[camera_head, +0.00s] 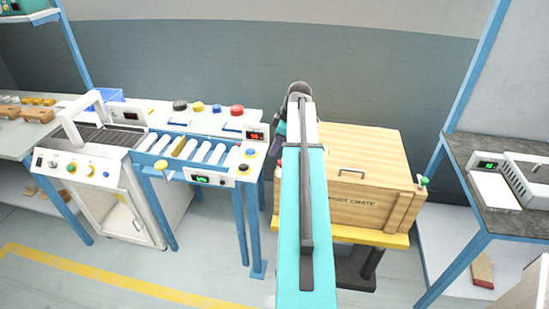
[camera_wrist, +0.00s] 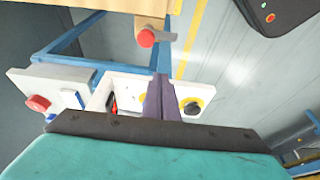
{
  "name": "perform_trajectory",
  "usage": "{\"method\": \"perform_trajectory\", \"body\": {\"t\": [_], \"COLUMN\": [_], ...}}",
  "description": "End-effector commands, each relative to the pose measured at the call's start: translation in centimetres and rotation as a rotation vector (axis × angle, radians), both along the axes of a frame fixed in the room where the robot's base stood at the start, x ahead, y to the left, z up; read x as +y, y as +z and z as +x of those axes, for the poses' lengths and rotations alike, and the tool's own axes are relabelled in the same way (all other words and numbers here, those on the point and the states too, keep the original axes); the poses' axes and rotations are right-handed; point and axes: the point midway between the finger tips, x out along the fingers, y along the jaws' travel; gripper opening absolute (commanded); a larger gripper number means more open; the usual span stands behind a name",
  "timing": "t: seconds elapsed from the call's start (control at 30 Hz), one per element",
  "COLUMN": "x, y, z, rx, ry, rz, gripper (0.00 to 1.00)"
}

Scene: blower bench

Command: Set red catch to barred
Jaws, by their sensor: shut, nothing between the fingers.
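In the wrist view a red round knob (camera_wrist: 146,38), which looks like the red catch, sits on a short grey bar at the edge of a pale wooden body. The bar points to the right in that view; whether this is the barred position I cannot tell. My gripper (camera_wrist: 160,80) has its purple fingers together and empty, apart from the knob, which lies beyond the fingertips. In the head view the wooden crate (camera_head: 350,160) stands on a yellow-topped stand, and my arm hides its left side. A green knob (camera_head: 424,181) shows at its right edge.
Left of the crate is a roller bench (camera_head: 205,150) with several buttons and a red-digit display (camera_head: 256,136). A white machine with a raised handle (camera_head: 82,118) stands further left. A dark-topped table (camera_head: 468,150) is at the right. Floor is clear in front.

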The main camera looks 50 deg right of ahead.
Motion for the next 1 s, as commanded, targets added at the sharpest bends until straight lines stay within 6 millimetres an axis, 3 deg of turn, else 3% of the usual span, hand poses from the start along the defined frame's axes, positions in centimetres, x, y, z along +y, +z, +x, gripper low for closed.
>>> {"method": "perform_trajectory", "body": {"t": [0.27, 1.0], "x": [0.6, 1.9], "y": [-1.6, -8.5], "z": [0.6, 2.8], "rx": [0.001, 0.001], "ry": [0.004, 0.005], "rz": [0.002, 0.001], "gripper": [0.00, 0.00]}}
